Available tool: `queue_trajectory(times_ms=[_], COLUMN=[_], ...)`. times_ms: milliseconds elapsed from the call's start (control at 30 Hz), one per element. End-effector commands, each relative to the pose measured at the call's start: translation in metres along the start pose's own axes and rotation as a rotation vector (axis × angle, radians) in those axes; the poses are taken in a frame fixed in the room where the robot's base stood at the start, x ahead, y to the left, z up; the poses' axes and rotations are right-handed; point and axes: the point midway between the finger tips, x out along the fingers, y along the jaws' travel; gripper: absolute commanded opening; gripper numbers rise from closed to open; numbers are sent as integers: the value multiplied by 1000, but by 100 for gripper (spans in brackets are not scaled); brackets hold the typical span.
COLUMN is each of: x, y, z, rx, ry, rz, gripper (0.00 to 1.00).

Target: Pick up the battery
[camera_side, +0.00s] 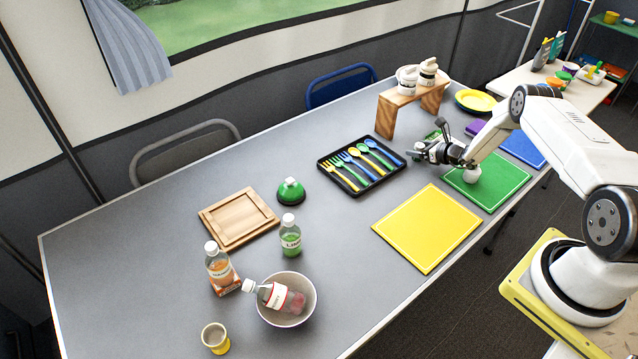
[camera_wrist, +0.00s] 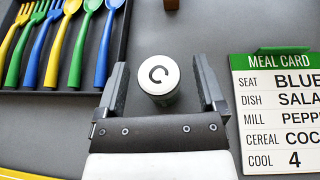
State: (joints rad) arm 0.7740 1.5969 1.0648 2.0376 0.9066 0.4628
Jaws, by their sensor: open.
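In the wrist view, an upright cylinder (camera_wrist: 158,76) with a round white top and a black C-shaped mark stands on the grey table between my fingers. It is the only thing there that could be the battery, but I see no plain battery label. My gripper (camera_wrist: 160,62) is open, with one finger on each side of the cylinder and a gap on both sides. In the side view, my gripper (camera_side: 413,153) is low over the table, just right of the cutlery tray. I cannot make out the cylinder in that view.
The black cutlery tray (camera_wrist: 60,93) is close on the left, the meal card (camera_wrist: 280,62) close on the right. A wooden stand (camera_side: 386,118) holding white jars is behind my gripper. The yellow board (camera_side: 428,228) and green board (camera_side: 500,187) lie in front. Bottles and a bowl (camera_side: 312,300) are farther left.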

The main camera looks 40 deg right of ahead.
Motion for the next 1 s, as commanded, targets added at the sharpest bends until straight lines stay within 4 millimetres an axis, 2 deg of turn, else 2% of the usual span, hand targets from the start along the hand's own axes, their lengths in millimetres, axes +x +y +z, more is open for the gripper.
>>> queue_trajectory(times_ms=[200,233,500,1000], x=[0,0,0,-2], y=[0,0,0,-1], z=[0,0,0,5], rx=[0,0,0,-1], ry=[0,0,0,-2], rz=[0,0,0,-1], gripper=[89,86,0,0])
